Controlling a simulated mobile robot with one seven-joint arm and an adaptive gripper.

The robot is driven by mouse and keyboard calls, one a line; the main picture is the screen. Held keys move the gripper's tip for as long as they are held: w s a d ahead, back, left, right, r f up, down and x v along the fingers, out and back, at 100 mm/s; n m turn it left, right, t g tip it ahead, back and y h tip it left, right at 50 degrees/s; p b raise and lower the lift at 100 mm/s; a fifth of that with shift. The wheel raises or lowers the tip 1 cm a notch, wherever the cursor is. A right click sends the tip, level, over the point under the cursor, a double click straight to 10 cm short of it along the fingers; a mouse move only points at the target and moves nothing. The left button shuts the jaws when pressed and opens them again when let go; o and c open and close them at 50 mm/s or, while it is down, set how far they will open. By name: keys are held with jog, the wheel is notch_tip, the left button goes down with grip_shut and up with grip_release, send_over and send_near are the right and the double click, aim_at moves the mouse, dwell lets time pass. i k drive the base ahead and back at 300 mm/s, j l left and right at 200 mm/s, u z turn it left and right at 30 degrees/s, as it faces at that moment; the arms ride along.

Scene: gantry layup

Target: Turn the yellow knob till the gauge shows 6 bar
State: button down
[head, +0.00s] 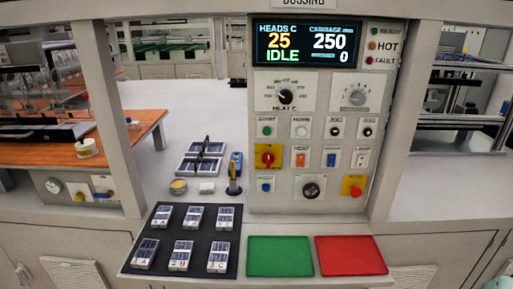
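A small round gauge (54,185) with a white face is on the front of the cabinet at the lower left, below the orange-brown worktop. Its needle and figures are too small to read. A small yellow knob (80,196) sits just right of the gauge on a pale plate. My gripper is not in view, and nothing is seen touching the knob or gauge.
A pale post (103,100) stands nearby. The control panel (310,130) has several knobs and buttons. A black tray (190,208) with labelled packs and green (280,256) and red (350,255) pads lie in front.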

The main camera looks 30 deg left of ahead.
aim_at(79, 197)
jog(key=u, duration=2.55)
jog(key=i+j+z, duration=0.25)
jog(key=i+j, duration=0.15)
jog(key=j, duration=0.2)
jog(key=i+j+z, duration=0.25)
jog(key=i+j, duration=0.15)
jog(key=j, duration=0.25)
jog(key=i+j+z, duration=0.15)
jog(key=j, duration=0.2)
jog(key=i+j+z, duration=0.15)
jog(key=j, duration=0.25)
jog(key=j+z, duration=0.15)
jog(key=j, duration=0.25)
jog(key=i+j, duration=0.1)
jog(key=i, duration=0.05)
